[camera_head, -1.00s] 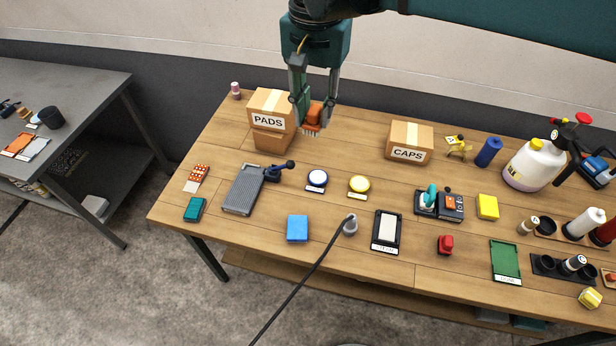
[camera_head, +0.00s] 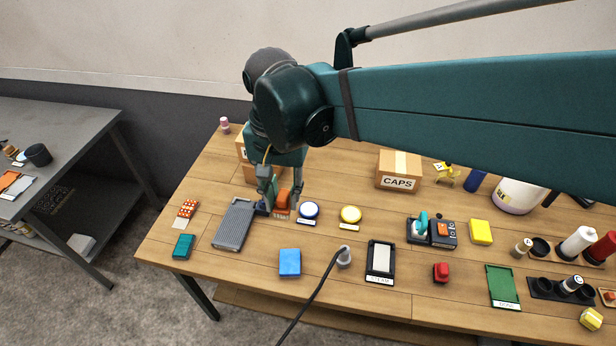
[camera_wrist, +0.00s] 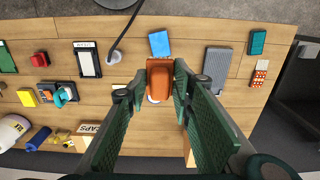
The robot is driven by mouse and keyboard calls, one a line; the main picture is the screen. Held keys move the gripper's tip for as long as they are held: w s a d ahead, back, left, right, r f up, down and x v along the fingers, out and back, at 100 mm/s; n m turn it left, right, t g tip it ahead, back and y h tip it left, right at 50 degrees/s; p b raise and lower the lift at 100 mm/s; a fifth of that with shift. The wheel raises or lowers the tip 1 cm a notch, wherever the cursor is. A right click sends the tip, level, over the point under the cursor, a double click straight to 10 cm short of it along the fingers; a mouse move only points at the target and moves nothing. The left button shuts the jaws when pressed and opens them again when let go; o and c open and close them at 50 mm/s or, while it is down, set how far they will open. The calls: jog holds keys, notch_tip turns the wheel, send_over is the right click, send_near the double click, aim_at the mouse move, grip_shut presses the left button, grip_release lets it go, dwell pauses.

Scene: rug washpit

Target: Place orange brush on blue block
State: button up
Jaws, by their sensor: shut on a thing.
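The orange brush (camera_head: 283,202) is held between the fingers of my gripper (camera_head: 281,200), bristles down, above the table near the grey tray's right end. In the wrist view the orange brush (camera_wrist: 160,82) sits between the two green fingers of my gripper (camera_wrist: 160,90). The blue block (camera_head: 290,262) lies flat on the table, nearer the front edge, below the gripper in the picture. It also shows in the wrist view (camera_wrist: 159,43), just beyond the brush. Nothing rests on its top.
A grey ribbed tray (camera_head: 233,224) lies left of the gripper. A black cable ends at a grey fitting (camera_head: 343,257) right of the block. The PADS boxes are partly hidden behind my arm.

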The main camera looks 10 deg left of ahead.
notch_tip(320, 180, down, 17)
jog(key=shift+r, duration=0.2)
jog(key=shift+f, duration=0.1)
dwell(0.4)
send_over(290, 261)
jog(key=shift+f+b, duration=0.3)
jog(key=shift+f, duration=2.55)
jog(key=shift+s+f, duration=0.1)
jog(key=shift+f, duration=1.95)
jog(key=shift+f+b, duration=0.15)
jog(key=shift+b, duration=0.25)
jog(key=o, duration=0.9)
